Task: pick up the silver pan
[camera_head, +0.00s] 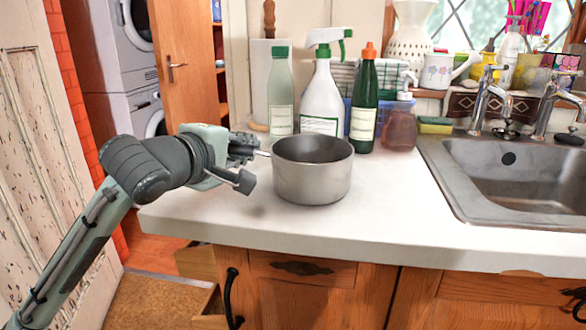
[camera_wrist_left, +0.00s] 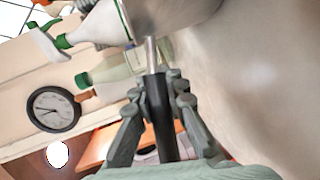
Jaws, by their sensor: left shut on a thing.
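The silver pan (camera_head: 312,178) is upright at the counter's left part, its open top facing up. Whether its base touches the counter I cannot tell for sure. My left gripper (camera_head: 247,160) is at the pan's left side, where the handle is. In the left wrist view the pan's black handle (camera_wrist_left: 160,118) runs between the fingers of the left gripper (camera_wrist_left: 160,95), which are closed around it. The metal stem leads up to the pan (camera_wrist_left: 172,14), cut off by the top edge. My right gripper is not in view.
Behind the pan stand a pale bottle (camera_head: 280,95), a white spray bottle (camera_head: 321,100), a dark green bottle (camera_head: 363,105) and a brown soap dispenser (camera_head: 398,125). A steel sink (camera_head: 450,195) is to the right. The white counter (camera_head: 390,220) is clear in front of the pan.

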